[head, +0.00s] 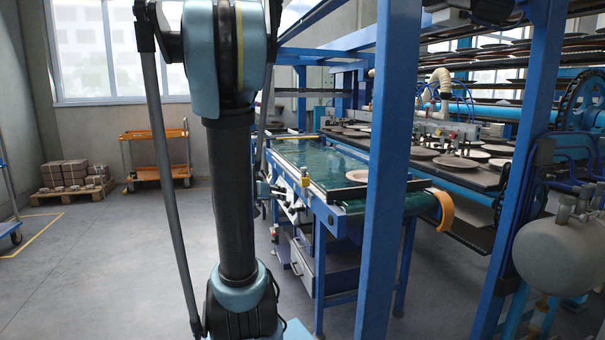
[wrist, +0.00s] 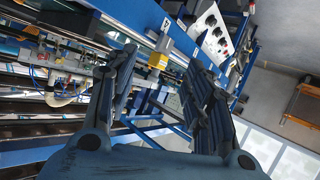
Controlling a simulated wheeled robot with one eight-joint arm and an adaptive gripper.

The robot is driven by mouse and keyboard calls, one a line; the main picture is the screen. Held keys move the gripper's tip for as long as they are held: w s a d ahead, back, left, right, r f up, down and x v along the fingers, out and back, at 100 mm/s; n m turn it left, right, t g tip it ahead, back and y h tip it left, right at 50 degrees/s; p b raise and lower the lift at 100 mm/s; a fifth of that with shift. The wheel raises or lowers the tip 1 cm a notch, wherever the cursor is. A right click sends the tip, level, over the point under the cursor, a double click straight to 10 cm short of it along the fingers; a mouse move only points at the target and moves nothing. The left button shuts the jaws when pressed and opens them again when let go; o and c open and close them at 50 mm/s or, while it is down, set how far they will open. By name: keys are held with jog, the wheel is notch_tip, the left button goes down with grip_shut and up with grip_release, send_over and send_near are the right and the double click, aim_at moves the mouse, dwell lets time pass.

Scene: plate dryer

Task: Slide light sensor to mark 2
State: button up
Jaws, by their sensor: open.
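In the head view a small yellow block (head: 305,177) sits on the side rail (head: 285,164) of the green-belted conveyor. A yellow block on a blue rail also shows in the wrist view (wrist: 158,60); it may be the light sensor, but I cannot tell for sure. No numbered mark is readable in either view. My gripper (wrist: 163,60) is open, with its two dark fingers apart. The yellow block shows beyond the fingertips, between them in the picture, and nothing is held. In the head view my arm stands in front of the conveyor's left side, and my gripper cannot be made out.
A blue post (head: 391,170) stands in front of the conveyor (head: 345,165). Racks of plates (head: 456,162) and a grey tank (head: 558,256) are at the right. An orange trolley (head: 157,150) and stacked boxes (head: 75,173) stand at the back left.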

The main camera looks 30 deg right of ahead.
aim_at(302, 171)
jog(key=w+d+t+h, duration=0.1)
jog(key=w+d, duration=0.5)
jog(key=d, duration=0.2)
jog(key=w+d+r+m+t+h, duration=0.1)
jog(key=w+d, duration=0.5)
jog(key=d, duration=0.2)
jog(key=w+d+t+h, duration=0.1)
jog(key=w+d, duration=0.5)
jog(key=d, duration=0.2)
jog(key=shift+w+d+r+m+h, duration=0.1)
jog(key=shift+d+r+m+h, duration=0.1)
jog(key=shift+r+m+h, duration=0.15)
jog(key=shift+w, duration=0.1)
grip_shut()
